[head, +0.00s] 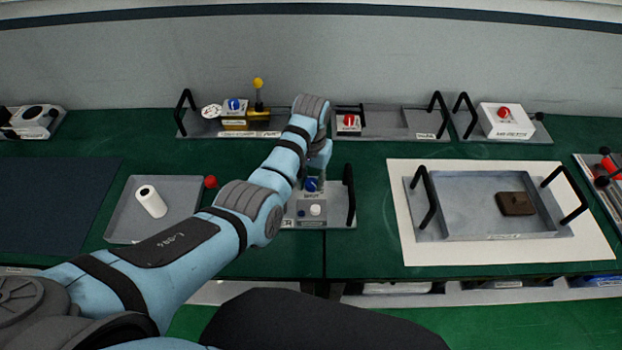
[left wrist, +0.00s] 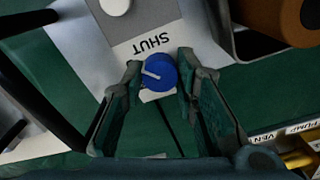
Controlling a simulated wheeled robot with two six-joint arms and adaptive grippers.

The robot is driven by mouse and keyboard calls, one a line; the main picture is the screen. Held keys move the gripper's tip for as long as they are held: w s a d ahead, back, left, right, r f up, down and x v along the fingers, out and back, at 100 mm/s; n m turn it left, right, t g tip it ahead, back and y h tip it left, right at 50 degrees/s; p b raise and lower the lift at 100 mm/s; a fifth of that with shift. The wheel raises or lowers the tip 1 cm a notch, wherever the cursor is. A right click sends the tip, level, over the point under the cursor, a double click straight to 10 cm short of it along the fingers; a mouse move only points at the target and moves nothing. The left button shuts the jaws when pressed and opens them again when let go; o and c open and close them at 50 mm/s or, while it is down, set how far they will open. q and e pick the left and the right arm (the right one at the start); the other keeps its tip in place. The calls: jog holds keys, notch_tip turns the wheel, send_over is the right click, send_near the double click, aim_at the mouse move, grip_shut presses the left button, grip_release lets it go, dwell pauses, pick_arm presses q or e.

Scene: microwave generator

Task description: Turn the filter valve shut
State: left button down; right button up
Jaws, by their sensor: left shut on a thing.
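The filter valve's round blue knob (head: 311,185) is on a small grey panel with a "SHUT" label, near the middle of the table in the head view. In the left wrist view the knob (left wrist: 160,72) has a white pointer line. The line points left, not straight at the "SHUT" label (left wrist: 158,38) above it. My left gripper (head: 316,178) comes down over the knob. In the left wrist view its fingers (left wrist: 159,75) are on both sides of the knob and shut on it. My right gripper is not in view.
A white knob (head: 315,210) sits just in front of the valve, and a black handle (head: 350,195) stands to its right. A grey tray with a white roll (head: 151,201) lies left. A large tray (head: 465,233) with a brown block (head: 516,203) lies right.

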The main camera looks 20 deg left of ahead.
pick_arm(q)
jog(key=m, duration=0.4)
jog(key=shift+m, duration=2.2)
jog(key=c, duration=1.2)
grip_release()
jog(key=shift+d, duration=0.1)
jog(key=shift+c, duration=0.2)
jog(key=shift+w, duration=0.1)
